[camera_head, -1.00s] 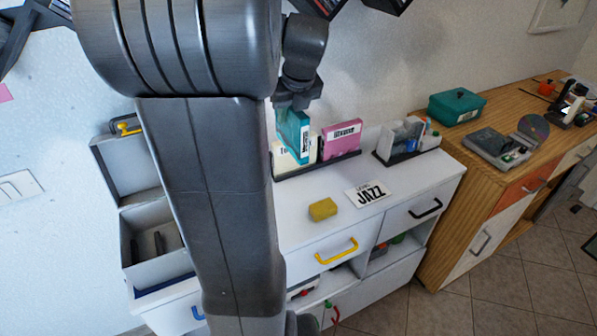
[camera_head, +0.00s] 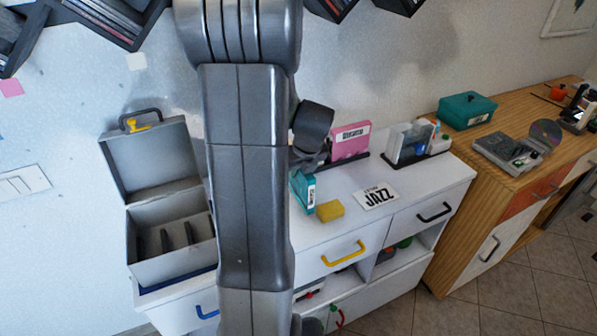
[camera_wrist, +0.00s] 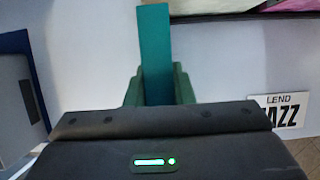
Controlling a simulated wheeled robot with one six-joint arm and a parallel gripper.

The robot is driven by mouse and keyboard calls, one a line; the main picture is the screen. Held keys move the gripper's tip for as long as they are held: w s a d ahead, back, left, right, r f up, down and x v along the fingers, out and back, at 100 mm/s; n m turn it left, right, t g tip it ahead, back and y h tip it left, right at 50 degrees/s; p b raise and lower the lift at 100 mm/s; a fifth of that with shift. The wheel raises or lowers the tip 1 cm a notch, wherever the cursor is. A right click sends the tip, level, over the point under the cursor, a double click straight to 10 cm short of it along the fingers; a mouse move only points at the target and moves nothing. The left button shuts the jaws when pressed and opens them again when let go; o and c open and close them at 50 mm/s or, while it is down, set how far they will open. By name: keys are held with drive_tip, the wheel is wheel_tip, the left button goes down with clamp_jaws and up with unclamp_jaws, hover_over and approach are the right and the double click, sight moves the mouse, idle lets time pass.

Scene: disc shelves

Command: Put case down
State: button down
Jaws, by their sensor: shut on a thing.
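The teal case (camera_head: 303,190) is held upright over the left part of the white cabinet top (camera_head: 415,180), beside the yellow sponge. My gripper (camera_head: 302,172) is above it, partly hidden by my arm. In the wrist view my gripper (camera_wrist: 158,90) is shut on the teal case (camera_wrist: 154,45), seen edge-on between the green fingers. I cannot tell whether its lower edge touches the top. A card reading LEND JAZZ (camera_head: 376,195) lies to the right, also in the wrist view (camera_wrist: 282,112).
An open grey box (camera_head: 152,205) with dividers stands at left. A pink case (camera_head: 350,141) stands in a dark rack at the back. A yellow sponge (camera_head: 330,211) and an organiser (camera_head: 412,145) are on the cabinet. Free white surface lies around the card.

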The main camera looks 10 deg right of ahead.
drive_tip(key=shift+f, duration=0.25)
drive_tip(key=shift+f, duration=0.15)
drive_tip(key=c, duration=1.3)
unclamp_jaws()
drive_tip(key=shift+o, duration=0.2)
drive_tip(key=shift+r, duration=0.25)
drive_tip(key=v, duration=1.2)
